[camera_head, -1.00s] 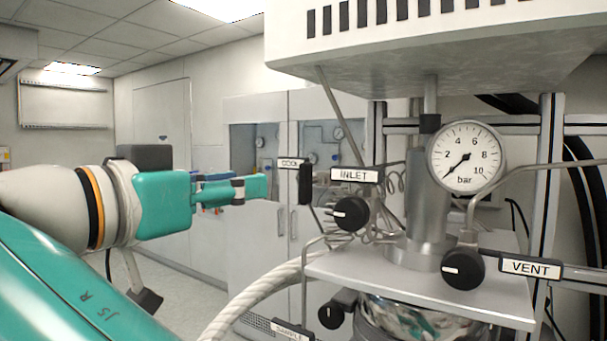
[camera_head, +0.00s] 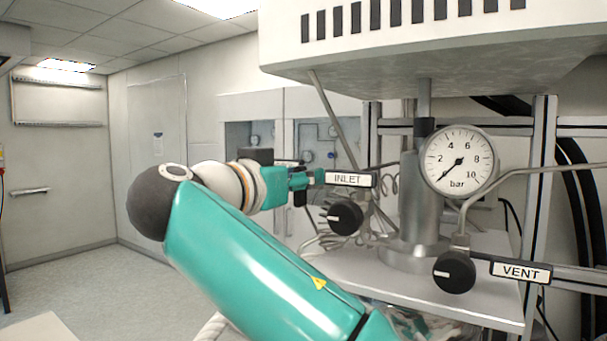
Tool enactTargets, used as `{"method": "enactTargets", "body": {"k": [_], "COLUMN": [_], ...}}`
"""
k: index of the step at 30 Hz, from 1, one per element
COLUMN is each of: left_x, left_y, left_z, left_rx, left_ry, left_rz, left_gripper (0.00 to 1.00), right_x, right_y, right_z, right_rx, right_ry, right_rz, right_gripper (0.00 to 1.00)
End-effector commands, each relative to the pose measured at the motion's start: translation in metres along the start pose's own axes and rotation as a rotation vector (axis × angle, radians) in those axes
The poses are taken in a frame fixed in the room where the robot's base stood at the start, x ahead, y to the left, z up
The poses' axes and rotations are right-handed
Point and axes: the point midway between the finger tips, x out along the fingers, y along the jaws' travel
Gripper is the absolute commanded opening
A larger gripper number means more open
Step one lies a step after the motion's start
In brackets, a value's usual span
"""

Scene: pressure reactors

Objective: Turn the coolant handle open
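The black coolant handle (camera_head: 300,198) hangs behind my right gripper, and only a small lower part of it shows. Its label is mostly hidden by the gripper and not readable. My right gripper (camera_head: 314,178), teal with slim fingers, points right at the handle's height, beside the left end of the INLET label. The fingers overlap the handle in the picture; I cannot tell whether they touch it or are around it. Their opening is seen side-on, so open or shut is unclear. My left gripper is out of view.
The black INLET knob (camera_head: 345,217) and its label (camera_head: 348,180) are close to the gripper's right. The VENT knob (camera_head: 454,271), pressure gauge (camera_head: 459,161) and metal plate (camera_head: 440,284) are further right. A thin slanted pipe (camera_head: 333,120) is above. Floor at left is clear.

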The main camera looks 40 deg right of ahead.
Motion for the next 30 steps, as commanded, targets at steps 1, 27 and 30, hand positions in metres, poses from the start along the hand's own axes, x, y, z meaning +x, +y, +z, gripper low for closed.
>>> {"method": "enactTargets", "body": {"k": [1,27,30], "left_x": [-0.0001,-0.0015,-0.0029], "left_y": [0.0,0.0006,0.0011], "left_z": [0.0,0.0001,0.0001], "left_rx": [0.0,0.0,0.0], "left_ry": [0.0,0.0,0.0], "left_rz": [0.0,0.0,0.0], "left_gripper": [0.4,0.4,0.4], "right_x": [0.0007,0.0015,0.0009], "right_y": [0.0,0.0001,-0.0009], "right_z": [0.0001,-0.0002,-0.0003], "right_rx": [0.0,-0.032,-0.068], "right_ry": [0.0,0.002,0.002], "right_rz": [0.0,0.001,0.0], "right_gripper": [0.39,0.0,0.0]}}
